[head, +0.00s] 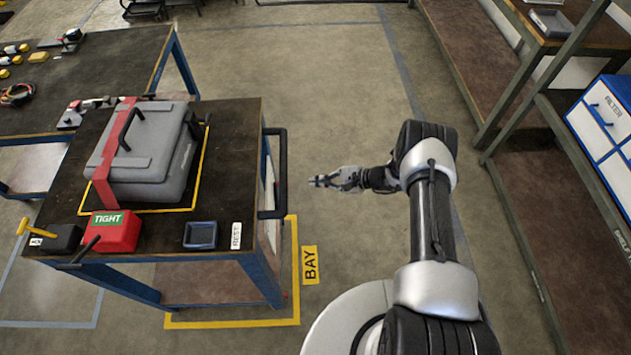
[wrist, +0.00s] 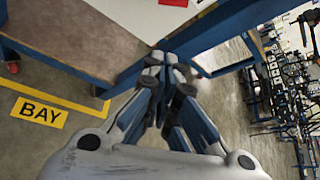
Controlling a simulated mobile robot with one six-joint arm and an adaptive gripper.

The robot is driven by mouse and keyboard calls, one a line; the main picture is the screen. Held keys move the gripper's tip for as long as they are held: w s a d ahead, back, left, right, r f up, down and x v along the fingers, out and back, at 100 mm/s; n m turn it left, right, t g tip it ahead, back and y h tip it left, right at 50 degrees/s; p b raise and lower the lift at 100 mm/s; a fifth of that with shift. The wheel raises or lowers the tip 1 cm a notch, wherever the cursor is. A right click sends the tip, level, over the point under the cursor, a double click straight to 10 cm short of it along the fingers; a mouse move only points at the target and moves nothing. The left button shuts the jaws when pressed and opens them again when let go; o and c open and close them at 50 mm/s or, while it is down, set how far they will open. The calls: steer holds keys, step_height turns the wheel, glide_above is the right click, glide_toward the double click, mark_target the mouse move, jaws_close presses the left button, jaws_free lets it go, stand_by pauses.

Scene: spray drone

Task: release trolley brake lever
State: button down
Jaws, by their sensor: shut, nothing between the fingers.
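The trolley (head: 235,125) is a dark-topped table on a blue frame, standing in the yellow-marked bay. A black lever (head: 78,252) sticks out at its front left edge. A yellow-handled lever (head: 37,231) stands on a small black block at the front left corner. I cannot tell for sure which is the brake lever. My gripper (head: 322,181) is shut and empty, to the right of the trolley and apart from both levers. In the wrist view my gripper (wrist: 162,68) points toward the trolley's blue frame (wrist: 210,30); neither lever can be made out there.
A grey case (head: 150,155) with a red strap, a red box (head: 115,238) marked TIGHT and a blue tray (head: 200,235) sit on the trolley. A black handle bar (head: 282,175) juts from its right side. Shelving (head: 560,150) stands at right; floor between is clear.

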steer(key=b+x, duration=0.2)
steer(key=x, duration=0.6)
steer(key=shift+s+a+r, duration=0.15)
steer(key=shift+s+r, duration=0.4)
steer(key=shift+r, duration=0.35)
steer(key=shift+s+a+r, duration=0.15)
steer(key=shift+s+r, duration=0.45)
steer(key=shift+r, duration=0.25)
steer(key=shift+p, duration=0.3)
steer(key=shift+r+p, duration=0.2)
steer(key=shift+p, duration=0.2)
